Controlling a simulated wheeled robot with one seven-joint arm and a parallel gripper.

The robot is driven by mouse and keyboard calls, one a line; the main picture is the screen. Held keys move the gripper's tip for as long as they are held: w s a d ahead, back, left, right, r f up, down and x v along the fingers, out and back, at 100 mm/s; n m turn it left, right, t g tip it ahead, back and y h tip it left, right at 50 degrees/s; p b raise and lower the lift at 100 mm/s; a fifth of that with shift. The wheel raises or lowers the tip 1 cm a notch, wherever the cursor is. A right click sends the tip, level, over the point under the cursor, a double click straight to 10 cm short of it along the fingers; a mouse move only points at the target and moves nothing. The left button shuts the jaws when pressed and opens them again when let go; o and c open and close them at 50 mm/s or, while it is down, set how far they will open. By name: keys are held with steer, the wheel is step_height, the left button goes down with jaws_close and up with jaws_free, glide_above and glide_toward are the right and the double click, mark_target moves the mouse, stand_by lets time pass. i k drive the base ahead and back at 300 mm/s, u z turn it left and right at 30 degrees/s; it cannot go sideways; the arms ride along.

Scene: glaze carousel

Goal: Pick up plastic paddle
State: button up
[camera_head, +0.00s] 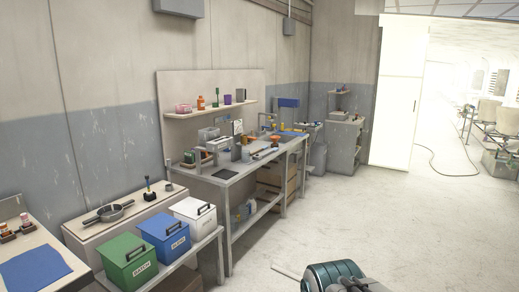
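I cannot surely make out the plastic paddle. Small tools, too small to name, lie on the grey workbench (222,176). A slim green upright thing (216,97) stands on the wall shelf (205,112), and a dark-handled upright tool (148,188) stands on the low counter at the left; I cannot tell if either is a paddle. A teal and grey rounded part of my arm shows at the bottom edge. My gripper is not in view.
Green (128,259), blue (165,237) and white (194,216) lidded bins stand on a low bench at front left. A pan (115,212) sits behind them. A blue cloth (35,267) lies far left. The floor (370,215) to the right is clear.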

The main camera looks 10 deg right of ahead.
mark_target(274, 150)
steer(key=z, duration=0.15)
steer(key=i, duration=2.65)
steer(key=z, duration=0.75)
steer(key=i, duration=1.05)
steer(key=z, duration=0.4)
steer(key=i, duration=1.55)
steer(key=u, duration=1.15)
steer(key=i, duration=0.85)
steer(key=u, duration=0.7)
